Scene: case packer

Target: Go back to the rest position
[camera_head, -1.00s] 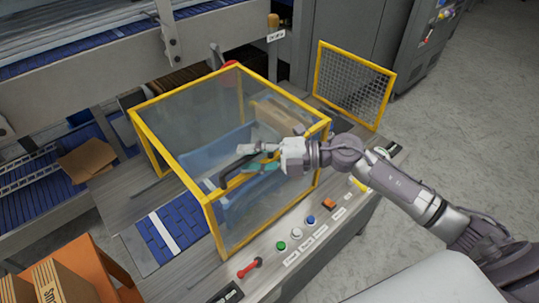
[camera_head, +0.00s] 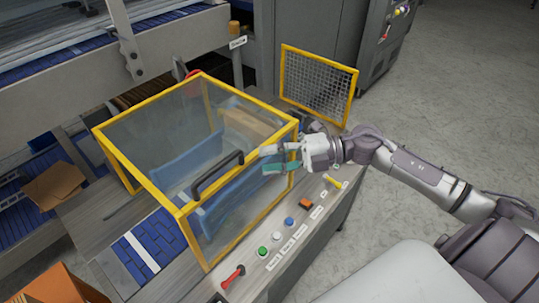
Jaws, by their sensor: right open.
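My right arm comes in from the right in the head view. Its gripper (camera_head: 268,160) is open and empty. In the picture it overlaps the right end of the yellow-framed clear guard box (camera_head: 185,208), to the right of the black handle (camera_head: 217,174) on the box. A gap shows between the fingertips and the handle. The guard box is closed over blue panels and a brown carton. My left gripper is not in view.
Buttons, including a green one (camera_head: 262,251), and a red lever (camera_head: 233,276) line the front panel. A yellow mesh panel (camera_head: 316,86) stands behind. Orange and brown boxes sit at the lower left. Open grey floor (camera_head: 470,110) lies to the right.

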